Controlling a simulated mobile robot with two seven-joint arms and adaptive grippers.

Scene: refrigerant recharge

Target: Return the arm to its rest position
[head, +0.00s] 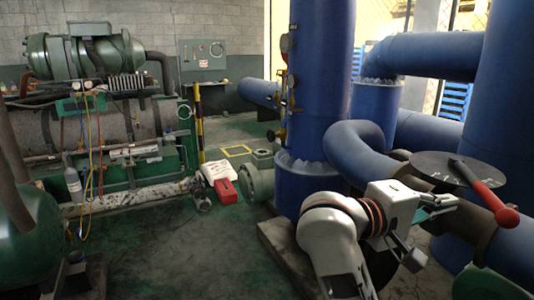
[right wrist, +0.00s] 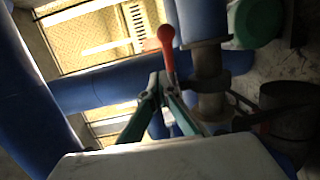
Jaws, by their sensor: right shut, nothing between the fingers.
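My right arm (head: 335,240), white with dark and orange rings, reaches in from the bottom right of the head view. My right gripper (head: 446,201) is shut and empty, close to the blue pipework with the red-handled lever (head: 490,192). In the right wrist view its two greenish fingers (right wrist: 160,82) come together at the tips. The red handle (right wrist: 167,45) shows just beyond the fingertips there; whether they touch it I cannot tell. My left gripper is not in view.
A dark round plate (head: 440,168) lies by the lever. A green compressor unit (head: 85,60) with hoses and a gas bottle (head: 73,185) stands at left. A red box (head: 224,191) sits on the floor; the middle floor is clear.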

